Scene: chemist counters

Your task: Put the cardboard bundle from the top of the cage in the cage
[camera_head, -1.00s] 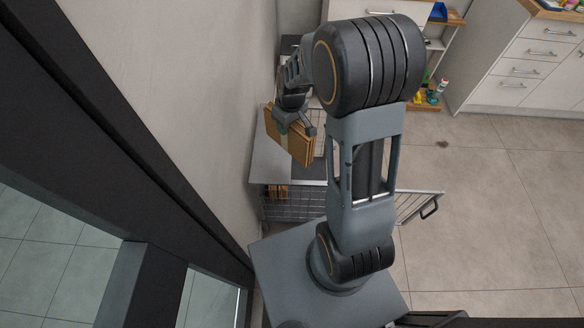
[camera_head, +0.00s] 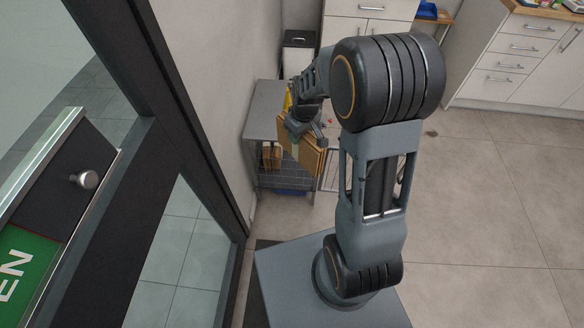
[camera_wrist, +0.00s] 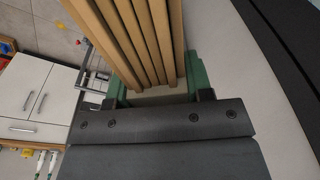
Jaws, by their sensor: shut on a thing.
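The cardboard bundle (camera_head: 315,160), several brown flat sheets, hangs upright in my gripper (camera_head: 303,128). In the wrist view, the bundle's edges (camera_wrist: 135,45) sit between the green finger pads, so the gripper (camera_wrist: 158,88) is shut on it. The cage (camera_head: 262,110) stands against the wall, with a grey flat top and mesh sides. The bundle is in front of the cage's right part, apparently outside it. More brown cardboard (camera_head: 271,156) shows inside the cage. A mesh panel, likely the open door (camera_head: 329,168), is mostly hidden behind my arm.
A dark glazed door (camera_head: 150,190) and the wall are close on the left. A dark-lidded bin (camera_head: 298,52) stands behind the cage. White drawer cabinets (camera_head: 515,60) stand at the back right. The tiled floor (camera_head: 470,210) on the right is clear.

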